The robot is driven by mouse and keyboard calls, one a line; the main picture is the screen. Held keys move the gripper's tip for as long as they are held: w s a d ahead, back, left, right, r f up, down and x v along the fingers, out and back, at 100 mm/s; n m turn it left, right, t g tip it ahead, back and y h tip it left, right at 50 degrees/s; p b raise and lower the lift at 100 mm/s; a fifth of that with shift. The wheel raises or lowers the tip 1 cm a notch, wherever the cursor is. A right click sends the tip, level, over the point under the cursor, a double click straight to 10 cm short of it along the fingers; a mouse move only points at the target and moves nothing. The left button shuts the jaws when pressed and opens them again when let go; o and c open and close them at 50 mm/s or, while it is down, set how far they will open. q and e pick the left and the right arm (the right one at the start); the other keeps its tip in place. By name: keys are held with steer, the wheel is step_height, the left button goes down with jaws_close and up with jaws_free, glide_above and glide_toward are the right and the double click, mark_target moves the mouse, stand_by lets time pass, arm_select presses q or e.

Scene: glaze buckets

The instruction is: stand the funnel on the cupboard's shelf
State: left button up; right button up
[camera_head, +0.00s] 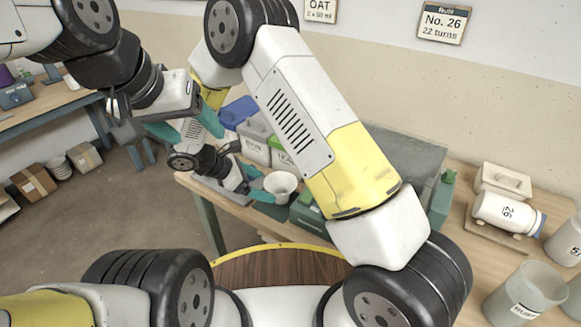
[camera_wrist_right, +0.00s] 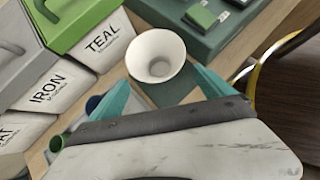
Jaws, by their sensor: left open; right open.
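The white funnel (camera_head: 282,184) stands on the workbench beside the lidded buckets, its wide mouth facing up. It also shows in the right wrist view (camera_wrist_right: 157,47), straight ahead between the teal fingertips. My right gripper (camera_head: 257,183) is open and close to the funnel, with a finger towards each side; I cannot tell whether they touch it. My left gripper (camera_head: 188,122) is open and empty, in the air to the left above the bench. I cannot make out the cupboard's shelf in either view; my right arm hides part of the bench.
Labelled buckets stand next to the funnel, among them one marked TEAL (camera_wrist_right: 103,40) and one marked IRON (camera_wrist_right: 50,85). A green device (camera_wrist_right: 205,17) lies just beyond it.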

mark_target(277, 192)
steer(key=x, duration=0.7)
steer(key=shift+w+d+f, duration=0.1)
steer(key=shift+f, duration=0.35)
jaws_close()
steer(key=shift+r, duration=0.15)
